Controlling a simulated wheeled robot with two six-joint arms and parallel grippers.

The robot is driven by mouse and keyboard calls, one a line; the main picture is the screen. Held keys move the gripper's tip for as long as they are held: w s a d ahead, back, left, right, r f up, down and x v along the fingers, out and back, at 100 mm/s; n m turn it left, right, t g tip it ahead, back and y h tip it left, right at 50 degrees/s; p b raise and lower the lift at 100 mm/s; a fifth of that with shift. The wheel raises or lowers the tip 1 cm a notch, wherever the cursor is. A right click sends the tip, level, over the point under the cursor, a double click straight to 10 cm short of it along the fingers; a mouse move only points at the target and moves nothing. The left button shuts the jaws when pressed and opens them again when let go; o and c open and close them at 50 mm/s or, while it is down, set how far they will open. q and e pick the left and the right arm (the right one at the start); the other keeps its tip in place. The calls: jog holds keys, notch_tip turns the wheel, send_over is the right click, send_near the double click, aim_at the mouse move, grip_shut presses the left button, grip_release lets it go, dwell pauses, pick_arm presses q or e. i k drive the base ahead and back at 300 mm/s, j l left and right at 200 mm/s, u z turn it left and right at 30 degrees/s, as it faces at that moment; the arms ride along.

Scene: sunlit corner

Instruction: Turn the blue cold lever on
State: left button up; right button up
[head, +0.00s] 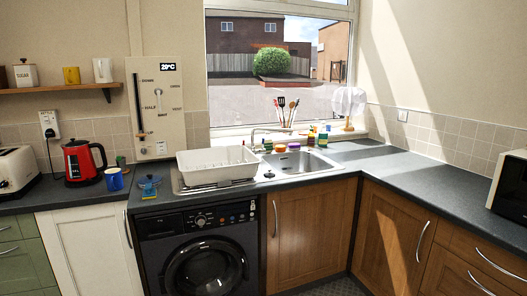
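No blue lever can be made out at this size. A chrome tap (266,130) stands at the back of the sink (300,162), below the window; small colourful items beside it hide part of its base. Neither of my grippers is in view.
A white dish rack (217,165) stands on the drainer left of the basin. A blue mug (115,180), red kettle (83,161) and toaster (17,169) are further left. A washing machine (203,255) is below. The worktop (400,163) right of the sink is clear.

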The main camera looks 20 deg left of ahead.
aim_at(262, 150)
jog(key=i+l+u, duration=0.15)
jog(key=i, duration=0.25)
jog(key=i+u, duration=0.1)
jog(key=i, duration=0.35)
